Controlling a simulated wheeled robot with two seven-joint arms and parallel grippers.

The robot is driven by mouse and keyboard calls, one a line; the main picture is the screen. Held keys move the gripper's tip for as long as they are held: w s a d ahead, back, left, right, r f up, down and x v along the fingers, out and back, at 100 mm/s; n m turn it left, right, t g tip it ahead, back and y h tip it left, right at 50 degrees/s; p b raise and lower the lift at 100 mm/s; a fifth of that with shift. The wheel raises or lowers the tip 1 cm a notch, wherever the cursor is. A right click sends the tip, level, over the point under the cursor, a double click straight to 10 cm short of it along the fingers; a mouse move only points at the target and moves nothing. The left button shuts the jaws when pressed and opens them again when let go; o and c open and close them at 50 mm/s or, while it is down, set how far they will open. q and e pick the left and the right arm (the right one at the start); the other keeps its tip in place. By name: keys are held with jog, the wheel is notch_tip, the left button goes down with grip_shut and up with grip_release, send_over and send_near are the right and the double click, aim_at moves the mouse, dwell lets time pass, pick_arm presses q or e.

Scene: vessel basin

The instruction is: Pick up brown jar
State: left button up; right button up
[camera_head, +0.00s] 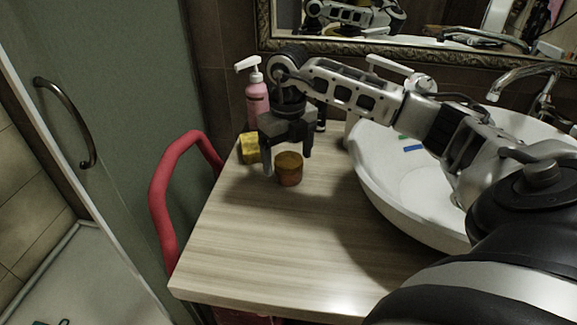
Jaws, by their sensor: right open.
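The brown jar (289,169) stands upright on the wooden counter (270,250), left of the basin. It has a darker yellowish-brown lid. My right gripper (288,162) points down just above and behind the jar, with its fingers spread apart and empty. One finger hangs to the left of the jar and the other to its right, farther back. I cannot tell whether either finger touches it. My left gripper is not in the view.
A yellow block (249,148) and a pink pump bottle (257,101) stand close to the left of the gripper. The white basin (375,183) is on the right. A red rail (160,195) runs beside the counter's left edge. The front counter is clear.

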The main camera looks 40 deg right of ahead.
aim_at(289, 159)
jog(key=shift+w+d+f, duration=0.1)
jog(key=shift+d+f, duration=0.1)
jog(key=shift+f, duration=1.7)
jog(key=c, duration=1.2)
jog(key=shift+r, duration=0.1)
